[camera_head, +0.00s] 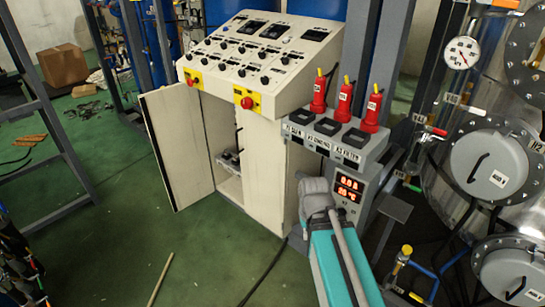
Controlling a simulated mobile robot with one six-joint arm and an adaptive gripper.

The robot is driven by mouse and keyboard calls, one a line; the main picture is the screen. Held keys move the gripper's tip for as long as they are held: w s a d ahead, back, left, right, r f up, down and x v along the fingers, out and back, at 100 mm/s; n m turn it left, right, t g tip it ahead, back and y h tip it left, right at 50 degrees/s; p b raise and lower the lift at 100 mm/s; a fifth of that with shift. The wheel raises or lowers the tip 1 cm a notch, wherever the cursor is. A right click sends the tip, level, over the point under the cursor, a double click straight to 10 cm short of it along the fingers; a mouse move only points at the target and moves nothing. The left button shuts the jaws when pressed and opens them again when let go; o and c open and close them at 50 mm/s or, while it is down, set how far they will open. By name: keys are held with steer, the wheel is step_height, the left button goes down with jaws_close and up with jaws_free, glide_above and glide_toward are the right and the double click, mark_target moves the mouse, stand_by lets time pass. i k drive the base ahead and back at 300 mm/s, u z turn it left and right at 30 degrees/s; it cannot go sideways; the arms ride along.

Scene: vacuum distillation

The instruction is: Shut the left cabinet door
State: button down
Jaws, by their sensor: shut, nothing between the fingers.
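The left cabinet door (178,147) is a pale panel with dark edges. It stands swung open to the left of the white control cabinet (264,172), below the sloped control panel. The cabinet's left opening is uncovered, and small grey items (229,157) show on a shelf inside. My teal and grey arm reaches up from the bottom edge, in front of the cabinet's right side and well to the right of the open door. My gripper's fingers are not seen; I cannot tell their position relative to the door.
A red emergency button (247,103) sits on the panel front. Steel vessels (490,165) fill the right. A thin rod (160,279) and a cable lie on the green floor, mostly clear before the door.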

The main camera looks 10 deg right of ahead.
mark_target(173, 115)
steer(key=i, duration=0.85)
steer(key=z, duration=0.05)
